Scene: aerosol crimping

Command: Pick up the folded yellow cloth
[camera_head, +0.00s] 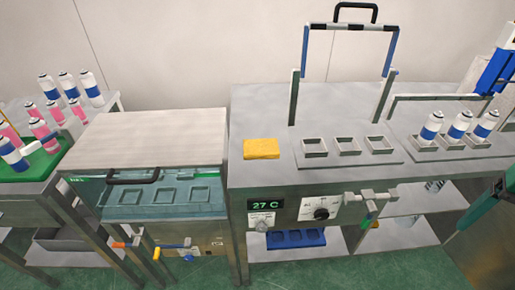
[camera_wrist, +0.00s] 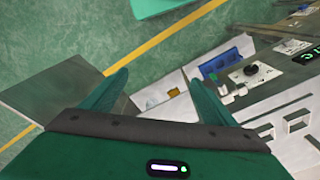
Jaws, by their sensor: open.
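The folded yellow cloth (camera_head: 261,149) lies flat on the grey metal worktop (camera_head: 258,115), near its front left corner and left of a row of empty square holders. It does not show clearly in the wrist view. My gripper (camera_wrist: 160,85) shows in the wrist view with its two green fingers spread wide apart and nothing between them. Part of a green arm link, mine, shows at the right edge of the head view. My gripper is well away from the cloth, to the right of and in front of the worktop.
Empty square holders (camera_head: 347,145) sit right of the cloth, under a tall blue-and-black frame (camera_head: 333,52). Cans (camera_head: 459,127) stand in holders farther right. A lidded water bath (camera_head: 157,145) is left of the worktop. Valve handles (camera_head: 372,195) stick out in front.

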